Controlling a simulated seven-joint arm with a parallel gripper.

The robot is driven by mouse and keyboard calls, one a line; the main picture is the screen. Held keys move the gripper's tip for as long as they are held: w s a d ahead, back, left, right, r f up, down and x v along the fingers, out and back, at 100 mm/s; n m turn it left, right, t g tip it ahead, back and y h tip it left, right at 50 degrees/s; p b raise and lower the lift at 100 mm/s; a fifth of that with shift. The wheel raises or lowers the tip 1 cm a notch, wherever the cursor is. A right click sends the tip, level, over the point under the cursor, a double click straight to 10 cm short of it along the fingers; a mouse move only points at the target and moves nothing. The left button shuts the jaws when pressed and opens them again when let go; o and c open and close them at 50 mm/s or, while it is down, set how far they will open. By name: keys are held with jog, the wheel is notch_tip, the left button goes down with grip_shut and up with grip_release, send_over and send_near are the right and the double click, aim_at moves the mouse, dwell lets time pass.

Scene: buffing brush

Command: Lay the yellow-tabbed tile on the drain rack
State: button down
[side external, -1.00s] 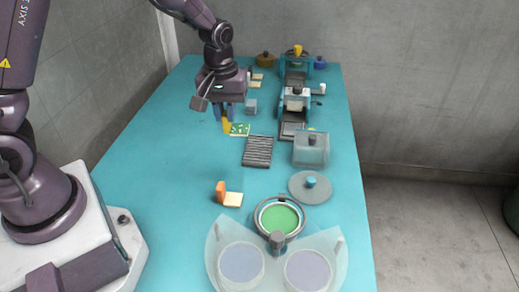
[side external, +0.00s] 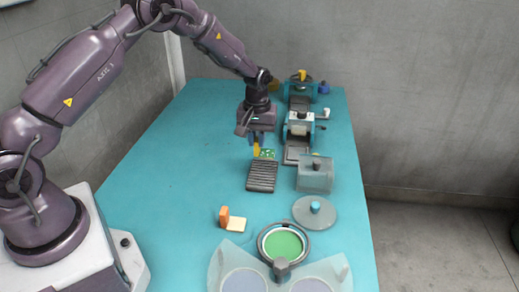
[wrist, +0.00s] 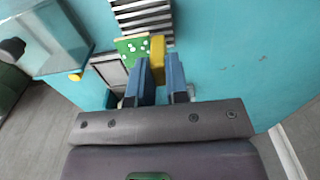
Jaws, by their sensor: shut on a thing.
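The yellow-tabbed tile is a green plate with white spots (side external: 267,154) and an upright yellow tab (side external: 256,149). My gripper (side external: 256,142) is shut on the yellow tab. In the wrist view the tab (wrist: 158,52) is between my two blue fingers (wrist: 163,84), and the green plate (wrist: 131,47) sticks out to the left. The drain rack (side external: 261,180) is a dark slatted rack on the table. The tile is at its far end; its height above the rack is hard to tell. The rack's slats (wrist: 143,18) show beyond the tile in the wrist view.
An orange-tabbed cream tile (side external: 236,224) lies nearer on the teal table (side external: 165,170). A translucent box (side external: 314,176), a round lid with a blue knob (side external: 314,211), and a green-filled round dish (side external: 283,244) stand to the right. Machines line the back right. The left table is clear.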

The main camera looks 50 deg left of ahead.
jog(key=shift+w+f, duration=0.35)
jog(key=shift+f, duration=0.1)
jog(key=shift+w+a+f, duration=0.1)
jog(key=shift+f, duration=1.5)
jog(key=shift+f, duration=0.15)
jog(key=c, duration=1.1)
grip_release()
